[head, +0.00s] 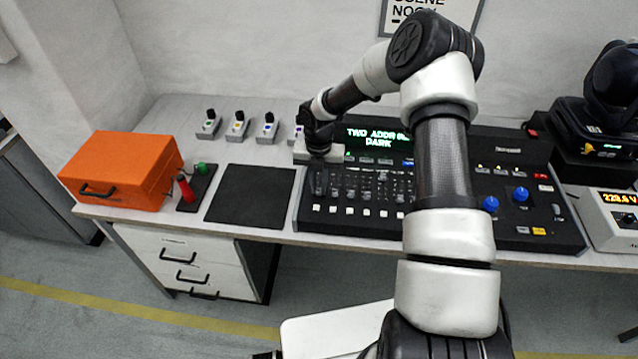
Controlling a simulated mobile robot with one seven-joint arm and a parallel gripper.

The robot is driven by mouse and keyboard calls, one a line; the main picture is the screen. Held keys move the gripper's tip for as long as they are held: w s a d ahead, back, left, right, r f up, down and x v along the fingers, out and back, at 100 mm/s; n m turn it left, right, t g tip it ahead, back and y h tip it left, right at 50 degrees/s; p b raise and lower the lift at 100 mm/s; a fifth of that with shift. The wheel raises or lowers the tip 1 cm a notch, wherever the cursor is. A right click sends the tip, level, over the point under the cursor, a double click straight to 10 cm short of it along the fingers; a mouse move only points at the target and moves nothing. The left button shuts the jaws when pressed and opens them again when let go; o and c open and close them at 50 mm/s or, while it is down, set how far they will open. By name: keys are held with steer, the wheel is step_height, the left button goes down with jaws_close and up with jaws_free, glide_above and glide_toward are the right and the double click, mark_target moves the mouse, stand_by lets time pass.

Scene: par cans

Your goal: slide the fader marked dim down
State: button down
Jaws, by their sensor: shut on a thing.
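The black control console (340,222) lies on the bench, with rows of faders, white buttons along its front edge and a lit green screen (376,139). The screen shows "TWO ADDR" and "DARK", partly covered by my arm. My gripper (319,186) is over the left end of the fader section, pointing down and shut on a fader there. The gripper hides the fader's cap, and the labels are too small to read, so I cannot tell which one is marked dim.
An orange case (122,168) stands at the far left, beside a red-handled and green-knobbed unit (198,188) and a dark mat (250,196). Several small switch boxes line the back. Blue knobs (521,194) sit right of my arm. A meter box (612,222) and a black lamp are farther right.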

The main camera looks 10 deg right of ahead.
mark_target(319, 191)
steer(key=shift+s+a, duration=0.1)
steer(key=shift+s, duration=0.05)
steer(key=c, duration=1.7)
jaws_free()
step_height(319, 191, up, 17)
steer(key=shift+r, duration=0.2)
